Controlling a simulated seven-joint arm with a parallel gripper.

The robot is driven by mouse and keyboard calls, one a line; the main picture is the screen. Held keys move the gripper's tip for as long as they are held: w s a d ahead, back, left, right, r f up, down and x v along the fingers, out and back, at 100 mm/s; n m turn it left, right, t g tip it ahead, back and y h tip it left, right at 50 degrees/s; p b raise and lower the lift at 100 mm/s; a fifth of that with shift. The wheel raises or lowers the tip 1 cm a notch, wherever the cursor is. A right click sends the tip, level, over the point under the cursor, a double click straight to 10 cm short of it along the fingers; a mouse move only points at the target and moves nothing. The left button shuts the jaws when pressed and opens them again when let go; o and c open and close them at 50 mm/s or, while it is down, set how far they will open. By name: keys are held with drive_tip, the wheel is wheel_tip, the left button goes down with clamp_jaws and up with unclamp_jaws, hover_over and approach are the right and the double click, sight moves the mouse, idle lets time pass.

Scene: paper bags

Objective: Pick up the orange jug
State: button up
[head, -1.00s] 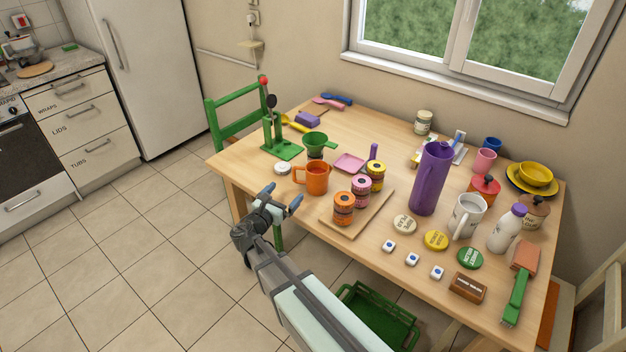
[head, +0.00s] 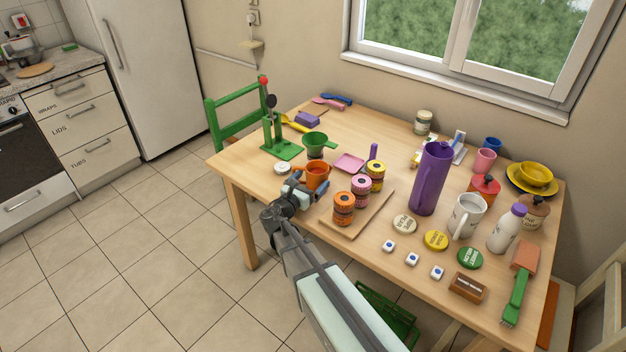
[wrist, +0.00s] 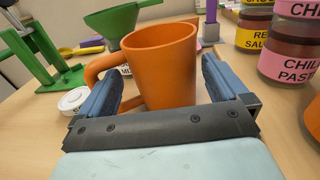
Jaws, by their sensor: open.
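The orange jug (head: 317,172) stands upright on the near left part of the table, partly hidden by my gripper in the head view. In the wrist view the jug (wrist: 163,62) is straight ahead, with its handle on the left. My gripper (head: 305,187) is open at the jug. In the wrist view its two blue fingers (wrist: 160,90) are on either side of the jug's lower body, the left one in front of the handle. I cannot tell whether either finger touches the jug.
Labelled jars (head: 344,207) stand on a wooden board (head: 366,222) just right of the jug. A green funnel (head: 316,142) is behind it, and a white lid (head: 282,168) lies to its left. A tall purple jug (head: 431,180) stands farther right.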

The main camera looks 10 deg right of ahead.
drive_tip(key=x, duration=0.5)
drive_tip(key=shift+s+d+f, duration=0.1)
drive_tip(key=shift+s, duration=0.05)
drive_tip(key=c, duration=1.1)
wheel_tip(320, 180, up, 9)
wheel_tip(320, 180, up, 9)
hover_over(322, 170)
drive_tip(key=s, duration=0.5)
drive_tip(key=shift+w+d+f, duration=0.2)
drive_tip(key=shift+w, duration=0.05)
